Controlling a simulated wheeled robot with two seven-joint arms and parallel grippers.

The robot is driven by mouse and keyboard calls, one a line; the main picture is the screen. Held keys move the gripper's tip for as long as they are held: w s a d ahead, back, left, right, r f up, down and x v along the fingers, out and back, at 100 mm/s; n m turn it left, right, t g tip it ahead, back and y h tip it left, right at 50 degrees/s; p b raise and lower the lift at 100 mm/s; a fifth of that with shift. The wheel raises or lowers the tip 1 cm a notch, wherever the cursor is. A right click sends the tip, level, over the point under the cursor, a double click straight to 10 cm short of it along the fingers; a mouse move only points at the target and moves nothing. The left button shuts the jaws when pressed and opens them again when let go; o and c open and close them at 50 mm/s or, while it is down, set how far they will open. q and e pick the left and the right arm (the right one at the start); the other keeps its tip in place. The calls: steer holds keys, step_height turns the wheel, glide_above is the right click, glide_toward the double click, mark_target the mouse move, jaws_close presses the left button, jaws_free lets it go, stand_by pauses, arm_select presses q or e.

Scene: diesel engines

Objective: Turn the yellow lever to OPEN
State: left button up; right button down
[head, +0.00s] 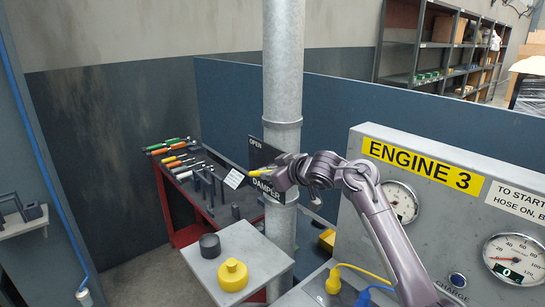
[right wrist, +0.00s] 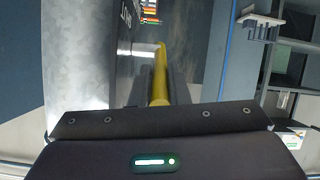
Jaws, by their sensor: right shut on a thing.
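The yellow lever (head: 259,172) is at the dark DAMPER sign (head: 254,158) on the grey vertical pipe (head: 283,75). Its tip pokes out to the left of my right gripper (head: 270,177), which covers part of it. The word OPEN is at the sign's upper left. In the right wrist view the yellow lever (right wrist: 160,80) runs lengthwise between the two dark fingers of my right gripper (right wrist: 159,88), which is shut on it. My left gripper is not in view.
The ENGINE 3 panel (head: 423,166) with gauges stands at the right, close to my right arm. A grey stand (head: 222,266) holds a yellow cap (head: 233,275) and a dark cap (head: 210,245). A red tool bench (head: 186,235) stands behind, left of the pipe.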

steer(key=shift+w+a+r+g+h+p, duration=0.1)
steer(key=shift+r+g+h+p, duration=0.1)
steer(key=shift+r+g+p, duration=0.25)
steer(key=shift+w+a+r+g+h+p, duration=0.15)
steer(key=shift+r+h+p, duration=0.1)
steer(key=shift+p, duration=0.3)
arm_select(q)
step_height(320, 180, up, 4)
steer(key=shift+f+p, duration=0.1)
steer(key=shift+p, duration=0.2)
arm_select(e)
steer(key=shift+r+g, duration=0.1)
steer(key=shift+g, duration=0.2)
steer(key=shift+w, duration=0.1)
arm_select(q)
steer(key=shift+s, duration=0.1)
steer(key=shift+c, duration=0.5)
